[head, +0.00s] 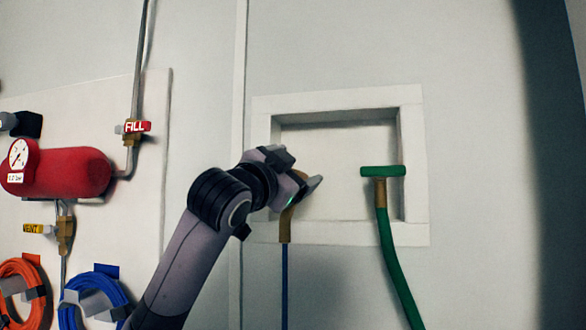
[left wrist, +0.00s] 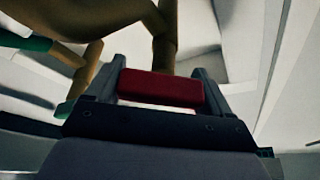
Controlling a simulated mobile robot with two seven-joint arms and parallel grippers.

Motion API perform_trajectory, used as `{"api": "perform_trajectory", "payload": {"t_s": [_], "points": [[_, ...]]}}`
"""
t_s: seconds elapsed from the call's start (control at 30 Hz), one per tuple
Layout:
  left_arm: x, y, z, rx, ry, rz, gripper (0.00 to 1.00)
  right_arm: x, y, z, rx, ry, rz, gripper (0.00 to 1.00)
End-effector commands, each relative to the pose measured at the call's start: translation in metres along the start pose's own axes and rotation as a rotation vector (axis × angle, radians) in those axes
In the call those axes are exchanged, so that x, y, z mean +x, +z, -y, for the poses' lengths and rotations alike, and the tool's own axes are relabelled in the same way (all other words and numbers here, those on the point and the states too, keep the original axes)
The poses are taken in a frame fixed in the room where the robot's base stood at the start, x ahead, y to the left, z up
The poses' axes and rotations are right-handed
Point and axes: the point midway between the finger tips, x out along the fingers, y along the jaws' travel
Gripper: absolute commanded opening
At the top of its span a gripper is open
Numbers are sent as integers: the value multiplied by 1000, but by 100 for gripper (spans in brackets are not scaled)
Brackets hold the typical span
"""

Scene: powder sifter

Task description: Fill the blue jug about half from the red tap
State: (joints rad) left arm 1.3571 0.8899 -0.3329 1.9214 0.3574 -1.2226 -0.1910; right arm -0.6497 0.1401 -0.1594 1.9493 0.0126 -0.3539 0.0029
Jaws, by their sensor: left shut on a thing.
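The red tap's handle (left wrist: 161,88) is a small red bar between my left gripper's fingers in the left wrist view, with a brass body (left wrist: 165,50) behind it. In the head view my left gripper (head: 306,184) is at the left part of the wall recess. It hides the red handle there. My left gripper is shut on the red handle. The blue jug is not in view. My right gripper is not in view.
A green-handled tap (head: 383,172) with a green hose (head: 394,260) stands at the recess's right side. The white recess frame (head: 418,150) surrounds both taps. At left are a red tank (head: 75,172), a FILL valve (head: 134,127), a yellow-tagged valve (head: 40,229) and coiled blue (head: 105,283) and orange hoses (head: 22,268).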

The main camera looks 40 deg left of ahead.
Motion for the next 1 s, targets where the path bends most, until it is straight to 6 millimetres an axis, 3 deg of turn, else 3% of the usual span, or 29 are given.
{"api": "perform_trajectory", "payload": {"t_s": [0.23,0.27,0.3,0.33,0.63,1.0], "points": [[0,0,0,0,0,0,51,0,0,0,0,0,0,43],[0,0,0,0,0,0,85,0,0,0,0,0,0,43],[0,0,0,-1,0,0,98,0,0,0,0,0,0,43],[0,0,0,-1,0,0,100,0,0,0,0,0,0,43],[-6,0,-1,-1,-1,-2,100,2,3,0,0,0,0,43],[-61,1,-1,-1,-1,-2,100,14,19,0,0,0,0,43]]}}
